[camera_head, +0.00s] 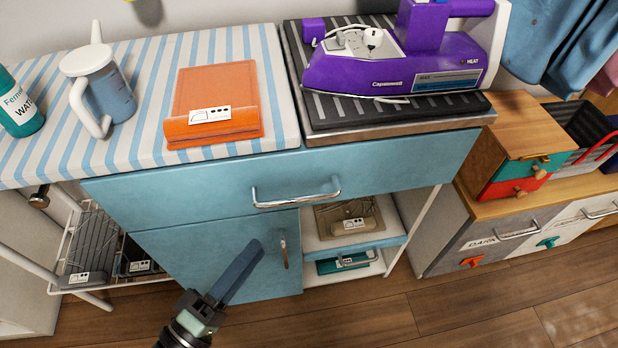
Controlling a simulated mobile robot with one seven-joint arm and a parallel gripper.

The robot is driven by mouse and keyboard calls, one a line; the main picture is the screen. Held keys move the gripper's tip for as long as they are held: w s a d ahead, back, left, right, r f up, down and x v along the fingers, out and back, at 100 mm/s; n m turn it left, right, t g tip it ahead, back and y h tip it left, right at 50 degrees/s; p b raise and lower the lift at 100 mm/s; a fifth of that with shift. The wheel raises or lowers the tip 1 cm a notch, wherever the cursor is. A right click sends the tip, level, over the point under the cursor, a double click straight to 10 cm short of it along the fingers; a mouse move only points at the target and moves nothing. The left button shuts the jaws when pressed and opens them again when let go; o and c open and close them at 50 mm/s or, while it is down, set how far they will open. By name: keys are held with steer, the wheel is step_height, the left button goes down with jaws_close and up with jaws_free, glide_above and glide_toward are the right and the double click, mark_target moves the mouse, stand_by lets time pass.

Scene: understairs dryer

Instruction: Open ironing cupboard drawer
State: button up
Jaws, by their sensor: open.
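The ironing cupboard is light blue, with a wide drawer (390,167) under its striped top. The drawer front looks flush and shut. A curved chrome handle (296,201) sits at its middle. Below it on the left is a blue door (190,258) with a small upright handle (284,254). My gripper (252,252) is in front of this door, below and left of the drawer handle. Its dark fingers point up and right, seen almost side-on. It is open, appears empty and is apart from the drawer handle.
A purple iron (400,65) rests on a dark ridged pad (330,105) on the top. Open shelves (400,225) hold folded cloths. A laundry cabinet (440,240) stands right. The wooden floor in front is clear.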

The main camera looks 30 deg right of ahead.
mark_target(294, 198)
steer(key=b+x, duration=0.1)
steer(key=x, duration=1.1)
steer(key=shift+c, duration=0.2)
jaws_close()
stand_by(0.9)
